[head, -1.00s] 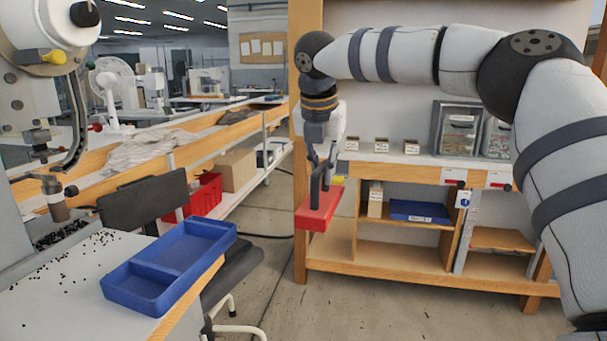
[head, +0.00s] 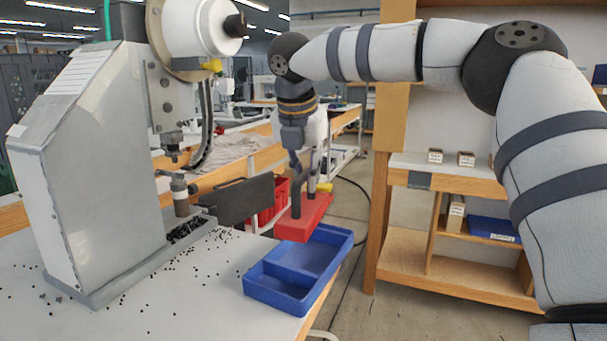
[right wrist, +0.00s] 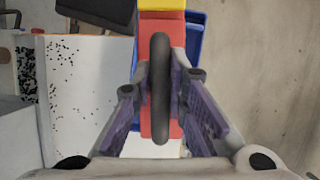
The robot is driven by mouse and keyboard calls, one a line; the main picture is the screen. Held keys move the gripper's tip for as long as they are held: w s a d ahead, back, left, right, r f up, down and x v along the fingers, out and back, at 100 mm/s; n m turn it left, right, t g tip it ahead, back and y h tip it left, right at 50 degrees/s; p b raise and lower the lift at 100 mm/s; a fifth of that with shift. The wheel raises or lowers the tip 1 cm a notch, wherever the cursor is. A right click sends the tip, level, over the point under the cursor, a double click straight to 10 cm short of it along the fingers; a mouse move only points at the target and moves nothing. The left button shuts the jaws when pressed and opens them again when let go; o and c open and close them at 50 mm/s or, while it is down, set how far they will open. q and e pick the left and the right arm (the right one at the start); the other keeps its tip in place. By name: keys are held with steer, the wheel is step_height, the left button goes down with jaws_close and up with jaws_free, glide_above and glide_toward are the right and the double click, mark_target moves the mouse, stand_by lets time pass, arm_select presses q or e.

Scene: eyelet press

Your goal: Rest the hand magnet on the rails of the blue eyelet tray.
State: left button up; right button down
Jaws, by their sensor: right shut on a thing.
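The hand magnet (head: 305,222) is a red block with a dark handle, and a yellow end shows behind it. My right gripper (head: 305,180) is shut on its handle and holds it upright, handle up. In the right wrist view the dark handle (right wrist: 160,85) lies between the gripper's fingers (right wrist: 160,100). The blue eyelet tray (head: 264,295) stands at the right edge of the white table, with two compartments. The magnet overlaps the tray's far left part in the head view; its height above it is hard to tell. My left gripper is not in view.
The eyelet press (head: 85,160) stands left on the white table (head: 150,310), with loose dark eyelets scattered around. A dark chair back (head: 240,200) is behind the tray. A wooden shelf unit (head: 455,265) stands to the right, with open floor between.

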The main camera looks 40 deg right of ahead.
mark_target(307, 206)
steer(key=shift+s+d+r, duration=0.1)
steer(key=shift+f, duration=3.05)
steer(key=shift+f, duration=0.45)
steer(key=c, duration=1.5)
jaws_free()
steer(key=shift+c, duration=0.2)
steer(key=shift+f, duration=0.1)
steer(key=v, duration=1.2)
